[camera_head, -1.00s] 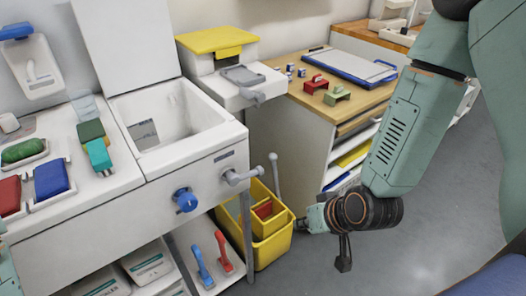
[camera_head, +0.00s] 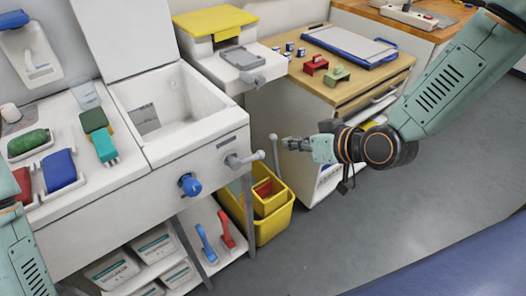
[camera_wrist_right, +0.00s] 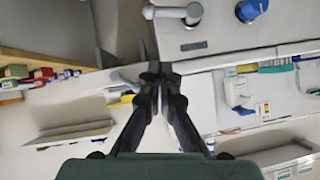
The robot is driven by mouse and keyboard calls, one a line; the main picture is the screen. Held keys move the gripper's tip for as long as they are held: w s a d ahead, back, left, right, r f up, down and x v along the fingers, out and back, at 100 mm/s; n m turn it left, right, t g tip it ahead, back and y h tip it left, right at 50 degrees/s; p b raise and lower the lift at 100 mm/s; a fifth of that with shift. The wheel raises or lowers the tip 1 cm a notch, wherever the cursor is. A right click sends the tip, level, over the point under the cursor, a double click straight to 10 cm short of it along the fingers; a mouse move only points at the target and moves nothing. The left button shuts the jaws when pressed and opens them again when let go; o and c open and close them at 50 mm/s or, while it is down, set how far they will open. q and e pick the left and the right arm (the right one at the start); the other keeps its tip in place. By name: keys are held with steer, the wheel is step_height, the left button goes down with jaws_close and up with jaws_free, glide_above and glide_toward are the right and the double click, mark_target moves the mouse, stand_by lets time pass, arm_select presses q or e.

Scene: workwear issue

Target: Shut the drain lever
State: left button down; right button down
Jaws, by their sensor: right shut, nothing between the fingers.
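The grey drain lever (camera_head: 243,160) sticks out from the right end of the white sink unit's front, below a small dark label plate. Its handle points right, close to level. It also shows at the top of the right wrist view (camera_wrist_right: 172,12), beside a blue knob (camera_wrist_right: 250,9). My right gripper (camera_head: 287,143) is shut and empty, to the right of the lever and apart from it. Its closed fingers show in the wrist view (camera_wrist_right: 160,72). My left arm enters at the lower left edge; its gripper is out of view.
The blue knob (camera_head: 190,185) sits left of the lever. A thin grey post with a round top (camera_head: 274,145) stands between lever and right gripper. A yellow bin (camera_head: 272,225) stands below. Another grey lever (camera_head: 252,78) is on the yellow-topped unit.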

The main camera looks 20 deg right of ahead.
steer(key=b+x, duration=0.1)
steer(key=x, duration=0.2)
steer(key=b, duration=0.2)
glide_above(263, 153)
steer(key=s, duration=0.3)
step_height(263, 153, down, 4)
steer(key=f, duration=0.2)
steer(key=w+a+f, duration=0.1)
steer(key=shift+f+b, duration=0.3)
steer(key=shift+f, duration=0.1)
steer(key=shift+s+d, duration=0.1)
